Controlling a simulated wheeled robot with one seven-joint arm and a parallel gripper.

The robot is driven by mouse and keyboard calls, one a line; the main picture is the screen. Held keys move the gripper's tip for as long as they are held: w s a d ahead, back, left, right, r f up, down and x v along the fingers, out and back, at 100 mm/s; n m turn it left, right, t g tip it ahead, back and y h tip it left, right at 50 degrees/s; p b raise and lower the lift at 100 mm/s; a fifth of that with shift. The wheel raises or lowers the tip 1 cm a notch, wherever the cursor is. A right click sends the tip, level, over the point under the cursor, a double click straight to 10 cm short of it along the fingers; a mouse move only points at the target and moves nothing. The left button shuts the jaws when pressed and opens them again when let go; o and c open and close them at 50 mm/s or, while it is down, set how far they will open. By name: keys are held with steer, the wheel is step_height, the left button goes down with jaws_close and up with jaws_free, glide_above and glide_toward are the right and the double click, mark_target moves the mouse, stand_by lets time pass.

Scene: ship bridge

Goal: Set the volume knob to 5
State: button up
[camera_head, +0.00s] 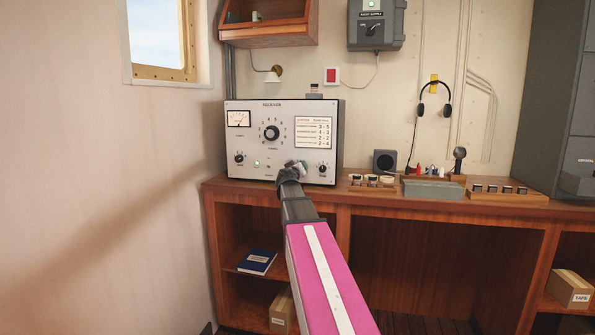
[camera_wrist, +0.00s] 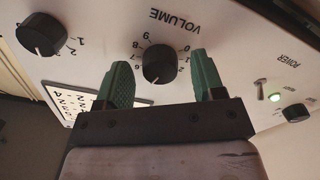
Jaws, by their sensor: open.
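The volume knob (camera_wrist: 158,62) is a round black dial in the wrist view, with numbers around it and the word VOLUME, upside down. A pale mark shows near its lower edge in the picture, but the number it points at is not clear. My gripper (camera_wrist: 162,82) is open, its two green fingers on either side of the knob in that view. Whether they touch it I cannot tell. In the head view my gripper (camera_head: 296,167) is at the lower front of the grey receiver panel (camera_head: 250,145) and hides the volume knob.
A smaller knob (camera_head: 323,169) is close right of my gripper; a toggle and green light (camera_head: 257,163) are left. A large dial (camera_head: 271,132) sits above. On the wooden desk (camera_head: 420,203) stand a rack of jars (camera_head: 372,182), a small speaker (camera_head: 385,161) and a grey box (camera_head: 433,190).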

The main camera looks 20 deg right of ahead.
steer(key=v, duration=1)
steer(key=shift+s+a, duration=0.25)
steer(key=shift+s, duration=0.1)
steer(key=s+a+f+g+y, duration=0.1)
steer(key=s+a+f+g, duration=0.15)
steer(key=f, duration=0.65)
steer(key=s+a+f+m+g+y, duration=0.1)
steer(key=s+f+g+y, duration=0.2)
steer(key=f, duration=0.6)
steer(key=s+a+f+g, duration=0.2)
steer(key=s+f+g, duration=0.15)
steer(key=f, duration=0.65)
steer(key=s+a+f+n+g+y, duration=0.1)
steer(key=s+a+f+g+y, duration=0.2)
steer(key=s+a+f, duration=0.3)
steer(key=s+a+f+g+y, duration=0.3)
steer(key=s+a+f, duration=0.2)
steer(key=s+f, duration=0.5)
steer(key=shift+a+f+n, duration=0.3)
steer(key=shift+a+n, duration=0.1)
